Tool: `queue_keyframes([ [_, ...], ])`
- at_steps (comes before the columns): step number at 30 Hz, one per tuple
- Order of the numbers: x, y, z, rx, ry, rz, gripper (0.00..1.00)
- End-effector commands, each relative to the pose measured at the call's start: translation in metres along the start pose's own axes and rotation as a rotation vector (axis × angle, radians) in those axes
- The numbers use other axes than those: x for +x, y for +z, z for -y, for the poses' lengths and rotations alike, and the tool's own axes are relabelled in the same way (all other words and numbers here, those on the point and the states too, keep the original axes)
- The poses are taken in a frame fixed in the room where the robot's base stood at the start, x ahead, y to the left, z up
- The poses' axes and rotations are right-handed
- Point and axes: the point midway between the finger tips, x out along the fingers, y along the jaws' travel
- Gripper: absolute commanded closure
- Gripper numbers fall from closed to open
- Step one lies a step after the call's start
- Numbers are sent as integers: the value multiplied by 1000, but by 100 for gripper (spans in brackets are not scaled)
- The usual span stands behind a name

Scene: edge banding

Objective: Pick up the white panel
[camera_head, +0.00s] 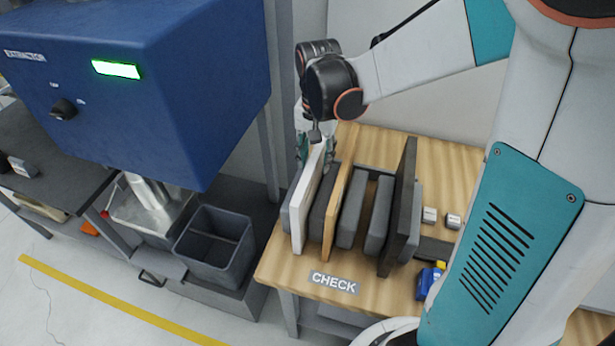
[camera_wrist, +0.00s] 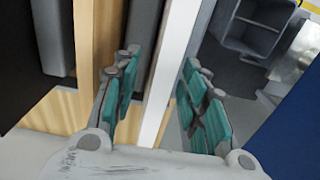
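The white panel (camera_head: 307,197) stands upright on edge at the left end of a row of panels on the wooden table. In the wrist view the white panel (camera_wrist: 167,75) runs between the two teal-padded fingers. My gripper (camera_head: 316,150) points down over the panel's far upper part, one finger on each side.
Right of the white panel stand a wood-coloured panel (camera_head: 337,207), grey dividers (camera_head: 379,215) and a dark panel (camera_head: 400,210). A dark bin (camera_head: 216,246) and a blue machine (camera_head: 160,90) are on the left. The table front by the CHECK label (camera_head: 333,282) is clear.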

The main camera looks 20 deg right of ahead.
Motion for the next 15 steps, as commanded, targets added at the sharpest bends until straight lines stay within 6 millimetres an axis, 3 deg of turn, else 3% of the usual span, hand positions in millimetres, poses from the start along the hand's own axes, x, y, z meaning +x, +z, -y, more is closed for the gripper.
queue_keyframes([
  [15, 54, 4, 3, 0, 0, 0, 60],
])
